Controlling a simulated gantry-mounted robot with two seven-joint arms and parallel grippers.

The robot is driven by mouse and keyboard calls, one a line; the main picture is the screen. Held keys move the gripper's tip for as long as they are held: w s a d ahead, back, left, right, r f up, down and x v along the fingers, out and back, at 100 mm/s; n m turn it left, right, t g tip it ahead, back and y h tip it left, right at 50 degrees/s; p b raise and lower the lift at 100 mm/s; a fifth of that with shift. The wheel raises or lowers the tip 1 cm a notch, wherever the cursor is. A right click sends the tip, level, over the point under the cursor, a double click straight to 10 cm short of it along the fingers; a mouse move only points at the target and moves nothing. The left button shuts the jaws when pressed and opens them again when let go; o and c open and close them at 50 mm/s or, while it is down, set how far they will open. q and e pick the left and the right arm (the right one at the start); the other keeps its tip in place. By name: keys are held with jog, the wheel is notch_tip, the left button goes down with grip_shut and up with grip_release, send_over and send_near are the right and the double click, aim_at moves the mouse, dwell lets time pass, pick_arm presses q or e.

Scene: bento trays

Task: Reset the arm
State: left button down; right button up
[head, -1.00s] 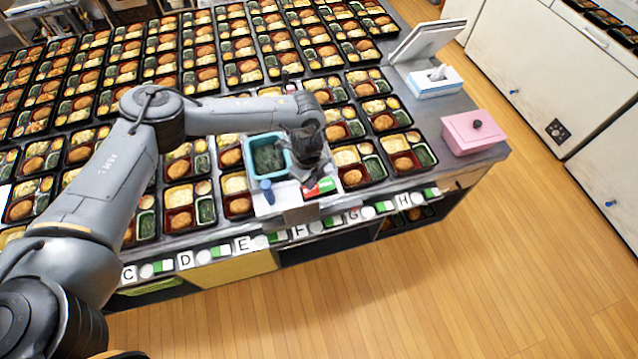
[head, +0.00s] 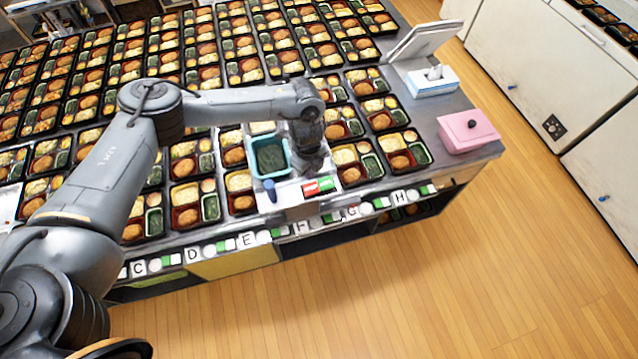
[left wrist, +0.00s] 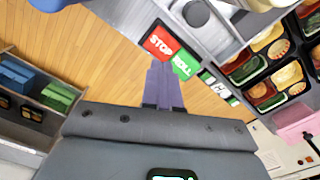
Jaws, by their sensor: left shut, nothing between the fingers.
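My left gripper (head: 310,170) hangs over the front edge area of the table, just right of the teal bin (head: 254,160) and behind the red and green labels. In the left wrist view its purple-grey fingers (left wrist: 165,82) are together, with nothing between them. The fingertips show against the STOP label (left wrist: 160,42) and the ROLL label (left wrist: 184,65); I cannot tell the gap to them. My right gripper is in neither view.
Several rows of filled bento trays (head: 186,194) cover the table. A blue-handled item (head: 270,190) stands before the teal bin. A pink box (head: 468,134) and a tissue box (head: 434,82) sit at the right end. The wooden floor (head: 400,300) in front is clear.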

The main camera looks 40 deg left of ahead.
pick_arm(q)
jog(key=s+d+f+m+t+h+p, duration=0.1)
jog(key=s+d+f+h, duration=0.1)
jog(key=d, duration=0.8)
jog(key=s+d+f+m+t+h+p, duration=0.1)
jog(key=s+d, duration=0.1)
jog(key=d, duration=0.9)
jog(key=s+d+r+n+t+h+p, duration=0.1)
jog(key=s+d+r+n+t+h, duration=0.2)
jog(key=d, duration=0.4)
jog(key=s+d+r+h+p, duration=0.1)
jog(key=s+d+r, duration=0.1)
jog(key=d+r, duration=0.5)
jog(key=s+a+r+n+t+y+p, duration=0.25)
jog(key=a+r+n, duration=0.25)
jog(key=a+n, duration=0.25)
jog(key=s+a+f+n+g+y+p, duration=0.1)
jog(key=s+a+n+g+y, duration=0.3)
jog(key=s+a+n, duration=0.4)
jog(key=s+a, duration=0.4)
jog(key=a, duration=0.5)
jog(key=shift+s+f, duration=0.2)
jog(key=shift+s, duration=0.1)
